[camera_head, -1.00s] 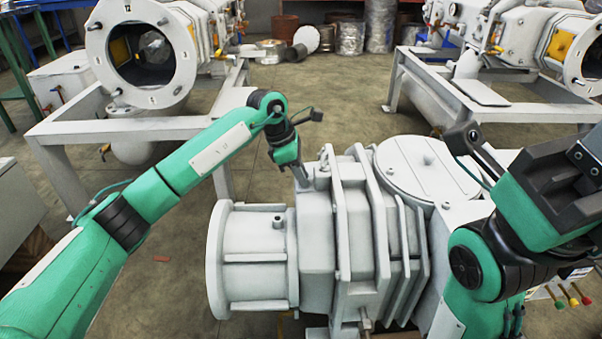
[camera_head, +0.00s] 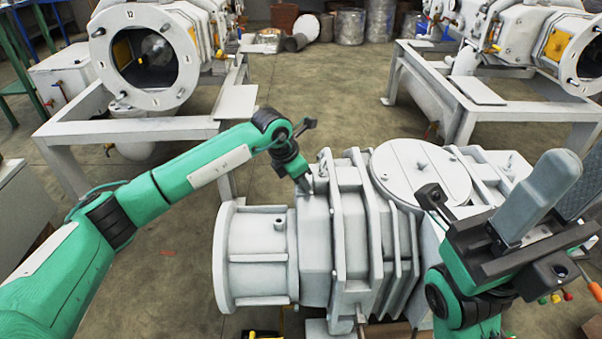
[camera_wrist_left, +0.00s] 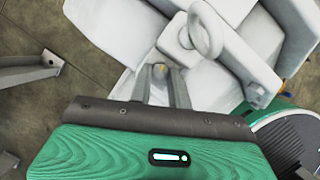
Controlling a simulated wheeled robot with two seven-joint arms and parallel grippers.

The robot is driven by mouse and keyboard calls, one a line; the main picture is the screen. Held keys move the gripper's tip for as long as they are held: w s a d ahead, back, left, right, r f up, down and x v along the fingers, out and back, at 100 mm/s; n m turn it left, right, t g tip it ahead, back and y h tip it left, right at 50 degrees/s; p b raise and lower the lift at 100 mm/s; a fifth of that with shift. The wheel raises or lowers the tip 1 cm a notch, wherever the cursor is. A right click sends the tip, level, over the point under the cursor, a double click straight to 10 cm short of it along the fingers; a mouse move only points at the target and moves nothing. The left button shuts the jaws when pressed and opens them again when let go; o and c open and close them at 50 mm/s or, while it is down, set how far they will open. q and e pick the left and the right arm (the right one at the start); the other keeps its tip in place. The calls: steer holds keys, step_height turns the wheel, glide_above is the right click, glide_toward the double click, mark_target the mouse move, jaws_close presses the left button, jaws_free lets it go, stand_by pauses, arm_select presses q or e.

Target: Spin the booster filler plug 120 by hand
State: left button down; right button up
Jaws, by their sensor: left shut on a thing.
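The white booster housing (camera_head: 345,245) lies below me, with ribs around its body and a round flange at its left end. My left gripper (camera_head: 307,187) points down at the top of the housing, near its left shoulder, and is shut on the filler plug. The plug is almost hidden by the fingers in the head view. In the left wrist view the fingers (camera_wrist_left: 160,78) close around a small piece, the filler plug (camera_wrist_left: 159,69), beside the white casting. My right gripper (camera_head: 563,185) is raised at the right, its grey fingers pointing up and apart, with nothing between them.
A round white cover (camera_head: 420,170) sits on the machine right of the ribs. A white lifting ring (camera_wrist_left: 207,28) stands near the left fingers. Two similar machines on white frames (camera_head: 150,130) stand behind. The floor between them is clear.

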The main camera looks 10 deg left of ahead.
stand_by(0.4)
arm_select(q)
steer(key=c, duration=1.3)
jaws_free()
